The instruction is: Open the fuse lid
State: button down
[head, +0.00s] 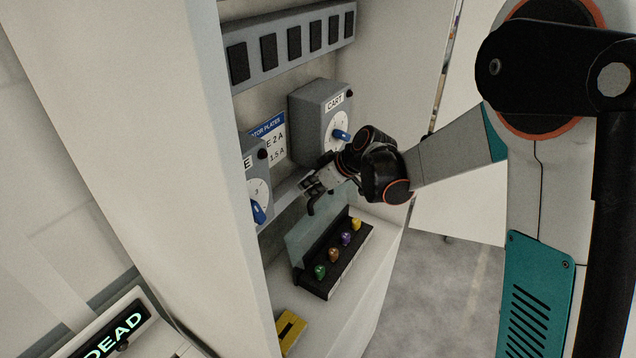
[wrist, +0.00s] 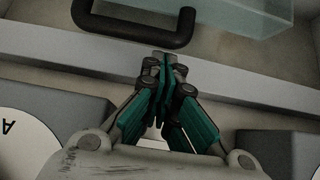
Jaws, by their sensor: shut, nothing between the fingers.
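The fuse lid (head: 312,222) is a clear panel standing raised and tilted at the back of the black fuse box (head: 320,287). Its dark bar handle (wrist: 135,38) shows at the top of the wrist view, beside part of the clear panel (wrist: 245,10). Several coloured fuses, green, orange, purple and yellow, stand uncovered in the box. My gripper (head: 313,186) is above the lid's upper edge, close to the handle. In the wrist view its fingertips (wrist: 165,60) are together and empty, just below the handle in the picture. I cannot tell whether they touch it.
A grey dial box marked CART (head: 309,118) is behind my gripper, and another dial box (head: 256,185) is to the left. A yellow block (head: 290,331) lies on the shelf in front. The cabinet's pale left wall (head: 150,150) bounds the space.

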jog(key=shift+w+a+f, duration=0.2)
jog(key=shift+a+f, duration=0.15)
jog(key=shift+f, duration=0.1)
